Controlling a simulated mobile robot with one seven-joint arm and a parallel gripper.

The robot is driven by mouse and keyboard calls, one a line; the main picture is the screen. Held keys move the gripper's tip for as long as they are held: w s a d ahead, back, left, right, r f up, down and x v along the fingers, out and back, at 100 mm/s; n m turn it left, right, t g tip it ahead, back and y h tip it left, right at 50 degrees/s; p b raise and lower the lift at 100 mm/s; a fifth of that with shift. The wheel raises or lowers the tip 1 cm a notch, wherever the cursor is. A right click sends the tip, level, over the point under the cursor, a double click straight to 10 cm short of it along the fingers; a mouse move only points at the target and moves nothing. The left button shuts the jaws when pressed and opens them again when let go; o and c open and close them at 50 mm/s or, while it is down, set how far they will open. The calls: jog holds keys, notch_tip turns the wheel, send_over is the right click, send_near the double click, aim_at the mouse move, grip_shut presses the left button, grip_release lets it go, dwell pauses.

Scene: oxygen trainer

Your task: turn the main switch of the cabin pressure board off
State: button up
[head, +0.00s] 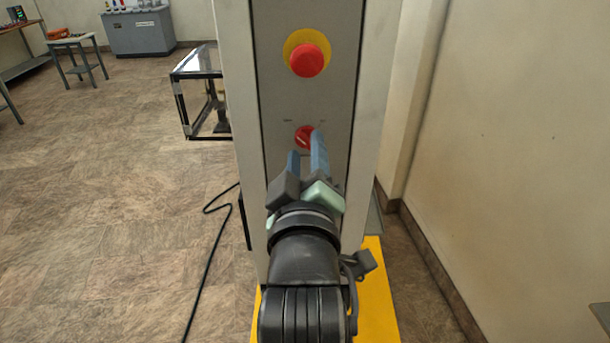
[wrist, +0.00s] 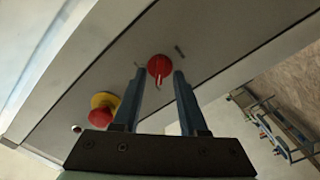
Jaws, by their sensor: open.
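The main switch (head: 303,137) is a small red rotary knob on the narrow grey end panel of the cabinet (head: 270,90). In the head view my gripper's right finger covers part of it. In the wrist view the red switch (wrist: 160,68) shows a pale mark on its face and lies ahead, between the fingertips. My gripper (head: 306,145) has two blue fingers, open and empty, pointing at the switch; it also shows in the wrist view (wrist: 158,75). The fingers appear on either side of the knob; whether they touch it I cannot tell.
A red emergency button (head: 307,60) on a yellow disc sits above the switch. A wall (head: 510,150) stands close on the right. A black cable (head: 212,255) lies on the floor at left, with open floor beyond. A glass-topped frame (head: 195,90) stands behind left.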

jog(key=s+p, duration=0.8)
jog(key=s, duration=0.4)
jog(key=shift+s, duration=0.25)
dwell(0.4)
